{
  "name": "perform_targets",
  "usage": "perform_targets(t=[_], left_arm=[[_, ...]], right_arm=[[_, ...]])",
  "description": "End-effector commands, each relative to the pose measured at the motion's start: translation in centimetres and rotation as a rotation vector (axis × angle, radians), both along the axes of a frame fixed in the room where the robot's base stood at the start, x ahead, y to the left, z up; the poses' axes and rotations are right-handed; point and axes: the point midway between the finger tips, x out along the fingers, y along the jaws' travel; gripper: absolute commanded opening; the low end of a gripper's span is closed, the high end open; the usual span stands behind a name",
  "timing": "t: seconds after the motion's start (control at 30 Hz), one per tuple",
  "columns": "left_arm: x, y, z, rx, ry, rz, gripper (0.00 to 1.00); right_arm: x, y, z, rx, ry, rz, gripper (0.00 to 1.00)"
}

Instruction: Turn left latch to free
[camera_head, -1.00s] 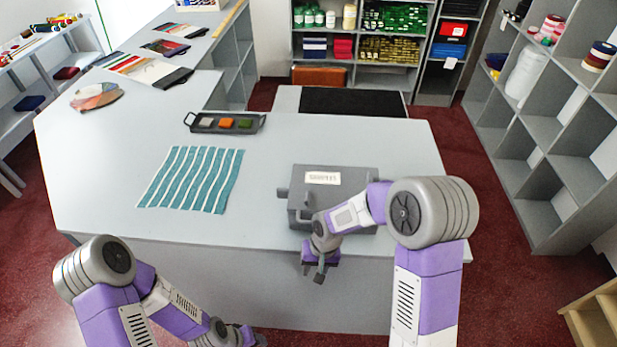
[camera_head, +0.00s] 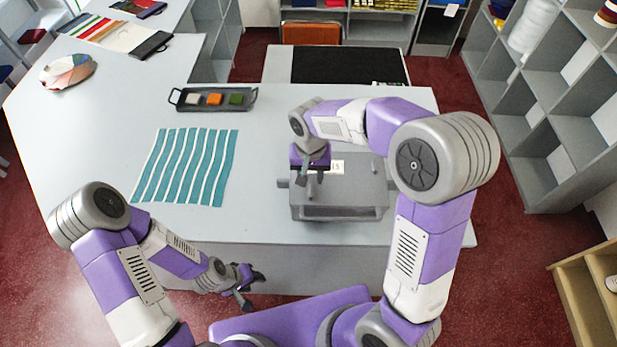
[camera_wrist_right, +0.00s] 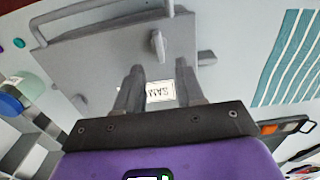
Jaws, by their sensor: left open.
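A grey case (camera_head: 345,197) with a front handle and a white label sits at the counter's front edge. It also shows in the right wrist view (camera_wrist_right: 95,62). A small upright grey latch (camera_wrist_right: 158,45) stands on its lid, on the side towards the striped cloth; in the head view my right gripper seems to cover it. My right gripper (camera_head: 309,178) is over the left part of the lid. Its fingers (camera_wrist_right: 160,78) are apart with nothing between them, just short of the latch in the wrist view. My left gripper (camera_head: 245,288) is open and empty, low before the counter.
A teal-and-white striped cloth (camera_head: 187,165) lies left of the case on the counter (camera_head: 110,125). A dark tray (camera_head: 176,98) with several coloured swatches stands behind. Grey shelves (camera_head: 545,130) stand at the right. The counter between cloth and case is clear.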

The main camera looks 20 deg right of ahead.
Motion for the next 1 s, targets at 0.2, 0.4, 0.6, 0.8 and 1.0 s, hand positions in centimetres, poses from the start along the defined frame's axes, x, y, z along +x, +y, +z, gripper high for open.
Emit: perform_targets(t=[0.2,0.4,0.6,0.8,1.0], left_arm=[[0.0,0.0,0.1,0.0,0.0,0.0,0.47],[0.0,0.0,0.1,0.0,-0.001,0.0,0.47],[0.0,0.0,0.1,0.0,-0.001,0.0,0.47],[0.0,0.0,0.1,0.0,-0.001,0.0,0.47],[0.0,0.0,0.1,0.0,-0.001,0.0,0.47]], right_arm=[[-0.1,0.0,-3.6,-0.002,0.004,0.0,0.38],[0.0,0.0,-5.1,-0.001,0.0,0.001,0.38],[0.0,0.0,-5.3,0.0,0.0,0.001,0.38],[0.0,0.0,-5.3,0.0,0.0,0.001,0.2],[0.0,0.0,-5.3,0.0,0.0,0.001,0.0]])
